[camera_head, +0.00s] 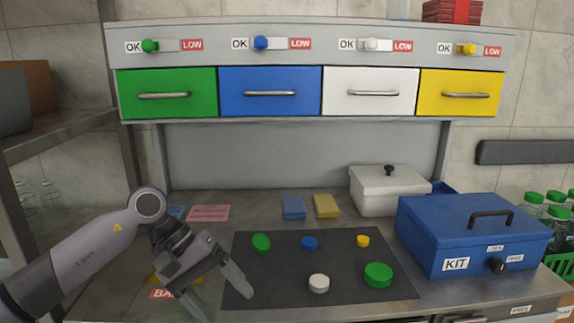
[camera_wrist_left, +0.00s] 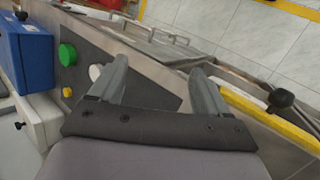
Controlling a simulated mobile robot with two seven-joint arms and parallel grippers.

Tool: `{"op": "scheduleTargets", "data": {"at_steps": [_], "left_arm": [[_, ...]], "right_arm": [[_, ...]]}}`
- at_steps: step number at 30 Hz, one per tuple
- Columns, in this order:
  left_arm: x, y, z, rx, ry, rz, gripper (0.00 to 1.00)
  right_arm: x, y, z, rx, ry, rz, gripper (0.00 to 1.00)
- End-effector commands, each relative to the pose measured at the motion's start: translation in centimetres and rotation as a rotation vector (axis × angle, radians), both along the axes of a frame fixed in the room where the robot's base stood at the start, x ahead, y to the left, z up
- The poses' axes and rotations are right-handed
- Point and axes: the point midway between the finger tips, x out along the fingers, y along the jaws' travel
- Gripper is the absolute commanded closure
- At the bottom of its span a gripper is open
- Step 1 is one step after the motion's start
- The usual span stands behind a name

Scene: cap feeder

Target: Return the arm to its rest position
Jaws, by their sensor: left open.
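My left gripper (camera_head: 222,291) is open and empty at the left edge of the dark mat (camera_head: 335,249). In the left wrist view its two fingers (camera_wrist_left: 163,78) stand apart with nothing between them. On the mat lie a green cap (camera_head: 261,242), a blue cap (camera_head: 309,243), a yellow cap (camera_head: 363,241), a white cap (camera_head: 319,283) and a larger green cap (camera_head: 378,275). The wrist view shows a green cap (camera_wrist_left: 67,54) and a yellow cap (camera_wrist_left: 67,92), with a white cap partly hidden by a finger. My right gripper is not in view.
A blue KIT box (camera_head: 470,234) and a white lidded box (camera_head: 389,190) stand right of the mat. Green, blue, white and yellow drawers (camera_head: 270,91) are shut above the counter. A shelf post (camera_head: 20,215) stands at the left. Sponges (camera_head: 293,207) lie behind the mat.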

Motion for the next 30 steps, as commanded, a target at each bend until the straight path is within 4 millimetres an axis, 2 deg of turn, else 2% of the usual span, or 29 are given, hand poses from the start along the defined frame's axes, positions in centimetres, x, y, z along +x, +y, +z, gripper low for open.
{"op": "scheduleTargets", "data": {"at_steps": [1, 6, 9, 12, 16, 20, 23, 26, 27, 30], "left_arm": [[-1.3, -2.2, -0.6, -0.097, 0.087, 0.055, 0.23], [-4.1, -7.8, -0.2, -0.408, 0.436, 0.289, 0.23], [-5.2, -9.8, 0.7, -0.57, 0.686, 0.432, 0.23], [-5.6, -10.7, 1.7, -0.719, 0.963, 0.574, 0.23], [-5.3, -10.5, 2.5, -0.887, 1.361, 0.751, 0.23], [-4.5, -8.9, 2.2, -1.035, 1.79, 0.911, 0.23], [-3.9, -6.8, 0.8, -1.135, 2.137, 1.017, 0.23], [-3.7, -4.3, -1.5, -1.229, 2.498, 1.098, 0.23], [-3.8, -3.2, -2.7, 1.267, -2.647, -1.122, 0.23], [-4.6, -0.5, -6.2, 1.076, -2.389, -0.912, 0.23]], "right_arm": [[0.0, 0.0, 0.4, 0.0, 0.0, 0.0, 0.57], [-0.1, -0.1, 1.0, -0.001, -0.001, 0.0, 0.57], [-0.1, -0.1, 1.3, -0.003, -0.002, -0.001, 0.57], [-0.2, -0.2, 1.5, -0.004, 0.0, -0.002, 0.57], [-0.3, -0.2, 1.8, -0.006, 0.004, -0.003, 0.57], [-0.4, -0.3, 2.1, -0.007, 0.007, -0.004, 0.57], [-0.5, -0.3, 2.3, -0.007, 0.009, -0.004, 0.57], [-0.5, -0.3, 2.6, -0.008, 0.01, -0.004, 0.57], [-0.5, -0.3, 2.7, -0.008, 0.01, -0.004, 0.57], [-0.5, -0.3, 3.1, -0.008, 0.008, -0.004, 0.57]]}}
